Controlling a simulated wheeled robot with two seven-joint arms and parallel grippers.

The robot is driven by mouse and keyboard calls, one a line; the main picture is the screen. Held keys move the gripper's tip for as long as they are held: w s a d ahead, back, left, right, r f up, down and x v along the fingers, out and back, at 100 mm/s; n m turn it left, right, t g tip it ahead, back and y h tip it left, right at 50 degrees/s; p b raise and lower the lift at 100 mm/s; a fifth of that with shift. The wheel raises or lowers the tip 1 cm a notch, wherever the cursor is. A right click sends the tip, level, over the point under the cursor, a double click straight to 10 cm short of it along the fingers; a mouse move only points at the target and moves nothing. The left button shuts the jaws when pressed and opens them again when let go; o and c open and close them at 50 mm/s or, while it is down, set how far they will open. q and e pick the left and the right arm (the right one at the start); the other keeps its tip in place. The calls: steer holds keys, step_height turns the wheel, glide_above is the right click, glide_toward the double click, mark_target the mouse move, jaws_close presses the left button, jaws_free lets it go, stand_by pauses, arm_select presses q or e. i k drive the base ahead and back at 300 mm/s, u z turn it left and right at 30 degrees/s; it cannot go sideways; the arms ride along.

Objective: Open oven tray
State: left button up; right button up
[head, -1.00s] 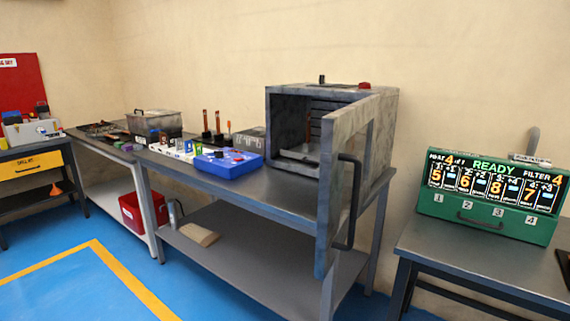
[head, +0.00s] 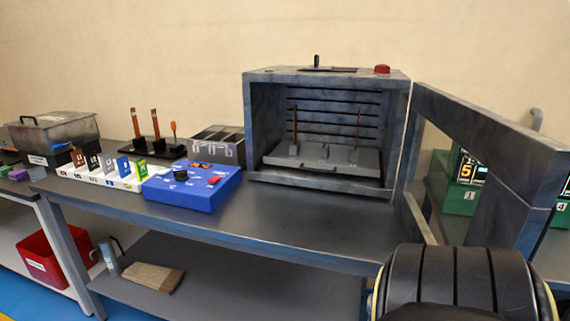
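The oven (head: 255,120) is a grey metal box on the workbench. Its door (head: 490,140), a frame with a window opening, stands swung open to the right. The oven tray (head: 325,159) is a grey plate inside the oven, low in the chamber, with a small handle at its front edge. Two thin upright brownish rods stand at the tray. The tray appears to sit within the chamber. Neither of my grippers shows. A dark ribbed rounded part, probably of my arm, fills the lower right.
A blue box (head: 193,188) with a knob and red switch sits left of the oven on the workbench (head: 300,218). Coloured numbered tags and upright tools stand further left. Bench top before the oven is clear. The green display unit (head: 462,195) is partly behind the door.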

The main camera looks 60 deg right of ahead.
mark_target(305, 156)
steer(key=z, duration=0.75)
steer(key=i, duration=1.05)
steer(key=z, duration=1.1)
